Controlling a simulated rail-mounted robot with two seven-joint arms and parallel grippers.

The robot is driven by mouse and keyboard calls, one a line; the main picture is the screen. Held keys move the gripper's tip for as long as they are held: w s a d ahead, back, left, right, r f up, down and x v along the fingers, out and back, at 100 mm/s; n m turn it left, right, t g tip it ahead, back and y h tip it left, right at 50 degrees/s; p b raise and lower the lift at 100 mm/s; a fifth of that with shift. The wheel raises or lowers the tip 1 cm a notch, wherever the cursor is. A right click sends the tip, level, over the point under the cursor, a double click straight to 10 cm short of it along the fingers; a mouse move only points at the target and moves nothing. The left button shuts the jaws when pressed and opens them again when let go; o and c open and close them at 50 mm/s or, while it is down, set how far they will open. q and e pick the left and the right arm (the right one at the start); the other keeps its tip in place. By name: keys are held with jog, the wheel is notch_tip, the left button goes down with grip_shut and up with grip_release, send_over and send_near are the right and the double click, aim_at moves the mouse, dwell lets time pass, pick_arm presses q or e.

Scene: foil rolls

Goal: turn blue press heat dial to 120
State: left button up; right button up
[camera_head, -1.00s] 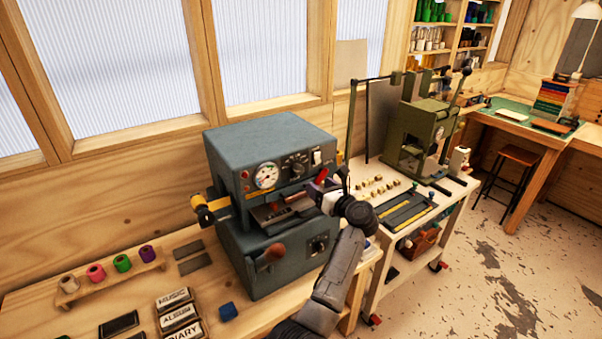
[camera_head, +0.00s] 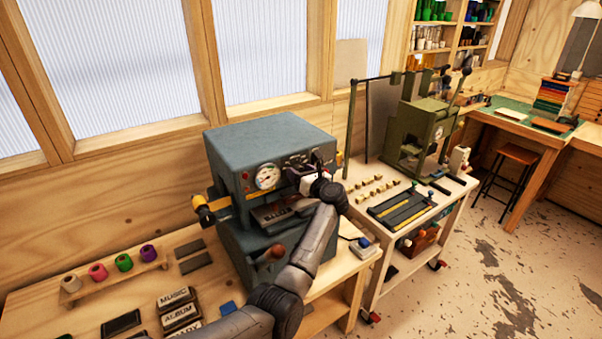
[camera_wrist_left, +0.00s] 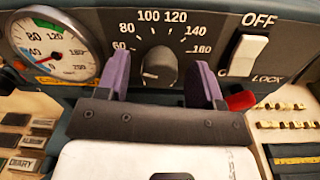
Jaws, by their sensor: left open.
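The blue press (camera_head: 270,135) stands on the wooden bench. Its heat dial (camera_wrist_left: 160,66) is a dark round knob on the black panel in the left wrist view, under a white scale whose readable numbers run from 60 to 160. A short white mark shows on the knob's lower left; I cannot tell its exact setting. My left gripper (camera_wrist_left: 162,80) is open, with one purple finger on each side of the knob and a gap on both sides. In the head view my left gripper (camera_head: 306,174) is at the panel and hides much of the dial area.
A pressure gauge (camera_wrist_left: 56,52) is left of the dial, and a white OFF switch (camera_wrist_left: 244,55) is right of it. A red lever tip (camera_wrist_left: 241,100) is close to the right finger. A green press (camera_head: 420,135) stands on the cart to the right.

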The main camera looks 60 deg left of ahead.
pick_arm(q)
jog(key=c, duration=0.9)
